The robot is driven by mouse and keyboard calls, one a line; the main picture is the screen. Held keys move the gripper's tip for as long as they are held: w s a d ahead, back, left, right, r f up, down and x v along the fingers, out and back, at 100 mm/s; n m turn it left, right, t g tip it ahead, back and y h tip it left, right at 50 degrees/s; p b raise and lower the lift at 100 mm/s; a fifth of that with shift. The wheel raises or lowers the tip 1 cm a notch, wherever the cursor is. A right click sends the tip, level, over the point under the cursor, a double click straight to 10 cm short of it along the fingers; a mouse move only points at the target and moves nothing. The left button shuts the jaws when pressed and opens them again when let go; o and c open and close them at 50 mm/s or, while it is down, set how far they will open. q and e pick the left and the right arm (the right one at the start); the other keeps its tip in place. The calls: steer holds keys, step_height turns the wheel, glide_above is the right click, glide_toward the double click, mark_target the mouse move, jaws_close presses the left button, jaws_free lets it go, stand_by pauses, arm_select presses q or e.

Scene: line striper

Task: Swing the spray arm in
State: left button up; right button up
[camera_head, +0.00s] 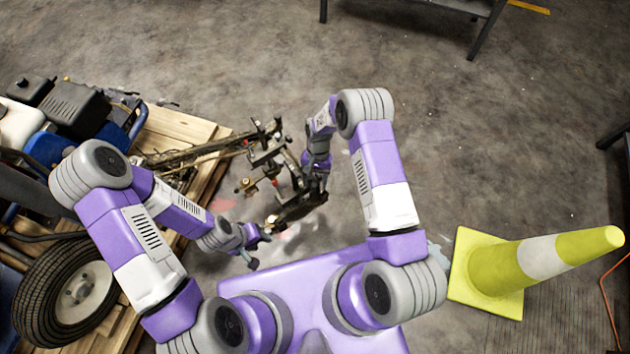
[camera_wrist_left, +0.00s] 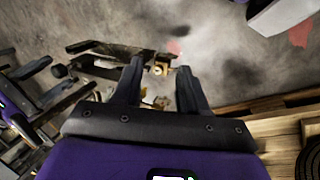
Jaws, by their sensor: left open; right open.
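The line striper (camera_head: 70,130) stands on a wooden pallet at the left of the head view. Its dark spray arm (camera_head: 200,152) reaches out to the right past the pallet edge, with brass fittings and a spray head (camera_head: 290,205) at its outer end. My left gripper (camera_head: 257,250) is open and empty, in front of the spray head and apart from it. In the left wrist view, spray arm parts with a brass fitting (camera_wrist_left: 160,69) show beyond the open fingers (camera_wrist_left: 160,85). My right gripper (camera_head: 318,180) is at the arm's outer end; its fingers are largely hidden, and contact is unclear.
The pallet (camera_head: 215,170) edge and a black wheel (camera_head: 65,290) lie close to my left arm. A table's legs (camera_head: 485,30) stand at the back. The floor in the middle is free.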

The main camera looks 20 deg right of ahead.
jaws_close()
stand_by(0.4)
